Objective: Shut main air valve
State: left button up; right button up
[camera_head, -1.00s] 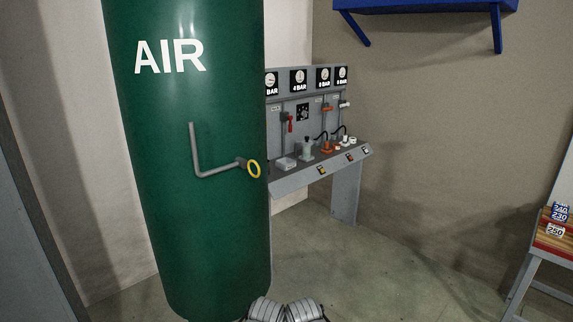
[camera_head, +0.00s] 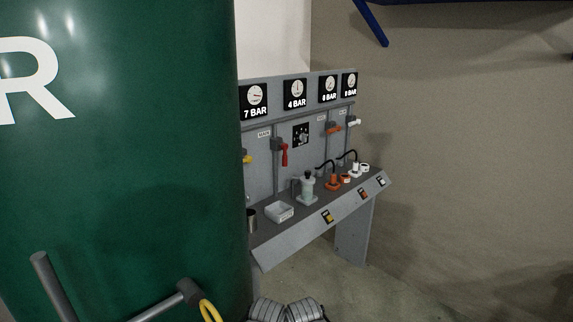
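A grey air panel (camera_head: 315,95) stands behind the green tank. A red lever (camera_head: 284,155) hangs down from a grey valve body on a vertical pipe, beside a small label (camera_head: 264,133) that seems to read MAIN. A yellow handle (camera_head: 247,158) is partly hidden by the tank edge. An orange-red lever (camera_head: 334,129) and a white lever (camera_head: 354,122) lie about level farther right. Neither gripper is identifiable; ribbed grey parts at the bottom centre seem mine.
The panel's sloped shelf (camera_head: 290,241) carries a white tray (camera_head: 279,211), a grey-green pot-like device (camera_head: 307,188) and orange fittings. Gauges (camera_head: 294,90) read 7, 4 and 8 BAR on their labels. A blue bracket (camera_head: 370,20) is overhead. Floor (camera_head: 390,285) to the right is clear.

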aim_at(284, 146)
jog(key=i+l, duration=0.45)
jog(key=i+l+z, duration=0.1)
jog(key=i+l, duration=0.3)
jog(key=i, duration=0.2)
jog(key=i+l, duration=0.8)
jog(key=i, duration=0.25)
jog(key=l+z, duration=0.05)
